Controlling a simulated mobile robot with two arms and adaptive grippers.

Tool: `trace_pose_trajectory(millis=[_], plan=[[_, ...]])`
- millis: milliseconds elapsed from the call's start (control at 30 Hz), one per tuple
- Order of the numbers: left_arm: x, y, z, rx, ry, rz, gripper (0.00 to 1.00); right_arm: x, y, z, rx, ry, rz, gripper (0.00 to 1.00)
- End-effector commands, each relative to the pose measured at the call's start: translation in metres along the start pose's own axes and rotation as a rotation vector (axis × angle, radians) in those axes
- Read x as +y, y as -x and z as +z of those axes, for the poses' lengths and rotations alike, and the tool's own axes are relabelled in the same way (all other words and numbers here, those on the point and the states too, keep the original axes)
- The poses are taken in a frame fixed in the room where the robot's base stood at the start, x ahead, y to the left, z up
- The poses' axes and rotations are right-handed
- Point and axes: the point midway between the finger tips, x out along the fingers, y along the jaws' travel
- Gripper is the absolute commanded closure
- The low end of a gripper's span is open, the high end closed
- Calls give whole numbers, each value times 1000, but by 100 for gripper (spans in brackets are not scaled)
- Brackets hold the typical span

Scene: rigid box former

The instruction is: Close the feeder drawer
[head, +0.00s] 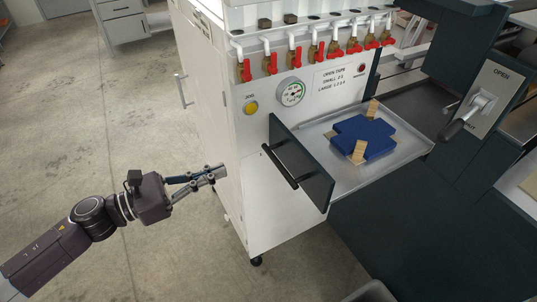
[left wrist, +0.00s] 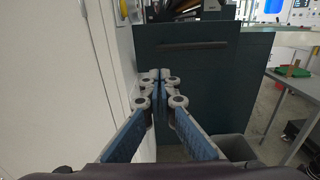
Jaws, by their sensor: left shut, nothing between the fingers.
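The feeder drawer (head: 360,181) stands open, its grey metal tray showing behind a dark front panel with a black bar handle (head: 281,167). A blue cross-shaped piece with small wooden blocks (head: 362,137) lies in the tray. My left gripper (head: 221,171) is shut and empty, to the left of the drawer front and apart from it in the head view, beside the white cabinet. In the left wrist view the shut fingertips (left wrist: 160,76) point at the dark front panel (left wrist: 205,90), with its handle above them. My right gripper is not in view.
The white cabinet (head: 268,205) carries a gauge (head: 290,92), a yellow button (head: 251,108) and several red-handled taps (head: 271,60). A dark machine with a lever (head: 462,117) stands at the right. The concrete floor around my left arm is clear.

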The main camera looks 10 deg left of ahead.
Motion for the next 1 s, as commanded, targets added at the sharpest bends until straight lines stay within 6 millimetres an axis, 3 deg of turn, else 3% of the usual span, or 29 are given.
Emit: trace_pose_trajectory(millis=[267,800,1000], plan=[[2,-31,5,-5,1,3,100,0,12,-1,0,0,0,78],[2,-122,5,-3,4,4,100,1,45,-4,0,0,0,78],[3,-136,2,-1,5,6,100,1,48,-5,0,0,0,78]])
